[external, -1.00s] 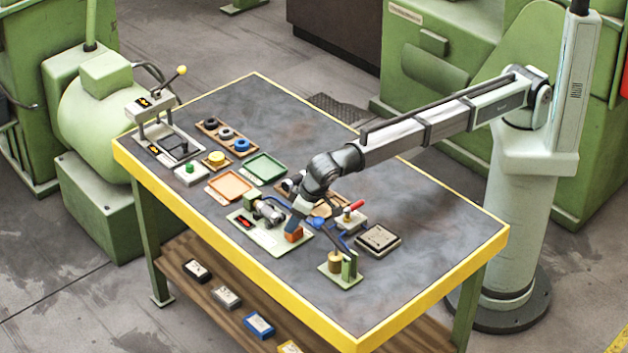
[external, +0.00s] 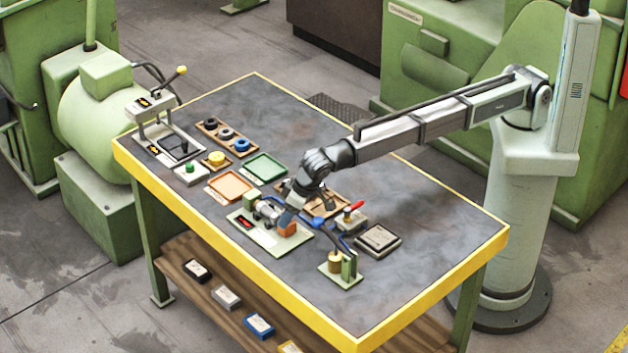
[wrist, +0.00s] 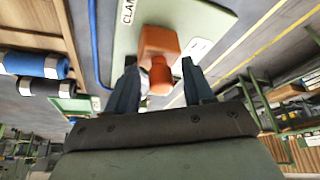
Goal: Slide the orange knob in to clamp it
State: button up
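The orange knob (external: 287,229) sits on the pale green clamp plate (external: 262,237), beside the grey clamp body (external: 267,209). In the wrist view the orange knob (wrist: 160,62) is a block with a rounded end facing me, on the plate (wrist: 205,22) with partly visible "CLAM" lettering. My gripper (wrist: 159,66) is open, with one blue-grey finger on each side of the knob's rounded end and a visible gap to each. In the external view my gripper (external: 287,216) is low over the plate, right at the knob. Whether the fingers touch the block is unclear.
A green post fixture (external: 343,269) stands nearer the front. Orange (external: 229,186) and green (external: 265,167) trays lie to the left. The table's right end is clear.

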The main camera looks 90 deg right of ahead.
jog(key=shift+s+f, duration=0.25)
jog(key=shift+f, duration=0.15)
jog(key=shift+w+a+r, duration=0.1)
jog(key=shift+w+r, duration=0.1)
jog(key=shift+r, duration=4.15)
